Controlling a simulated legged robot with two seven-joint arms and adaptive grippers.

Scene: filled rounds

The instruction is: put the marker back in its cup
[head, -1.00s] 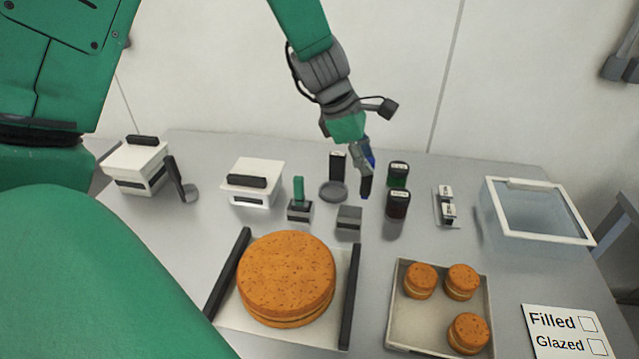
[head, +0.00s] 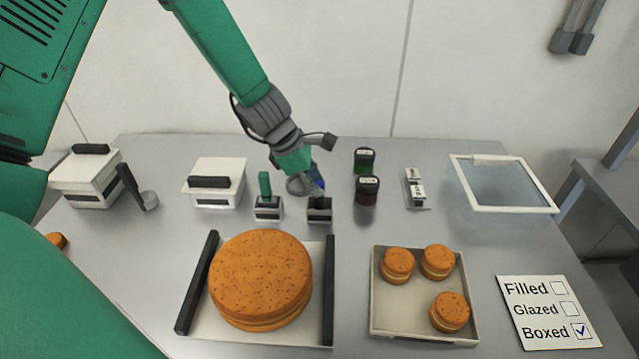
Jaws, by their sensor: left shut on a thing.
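My left gripper (head: 314,188) is shut on the blue marker (head: 320,182), of which only a little blue shows beside the fingers. It is just above or at the small dark grey cup (head: 319,212); the fingers hide the cup's opening, so I cannot tell whether the marker's tip is inside. A green marker (head: 265,184) stands upright in a similar cup (head: 268,211) to the left. My right gripper is not in view.
A large cake (head: 261,278) on a board stands in front. A tray (head: 425,333) holds three small cakes. Two dark jars (head: 367,192) stand right of the gripper. A card (head: 548,314) has Boxed ticked. White boxes (head: 217,180) stand left, a clear lidded box (head: 503,186) right.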

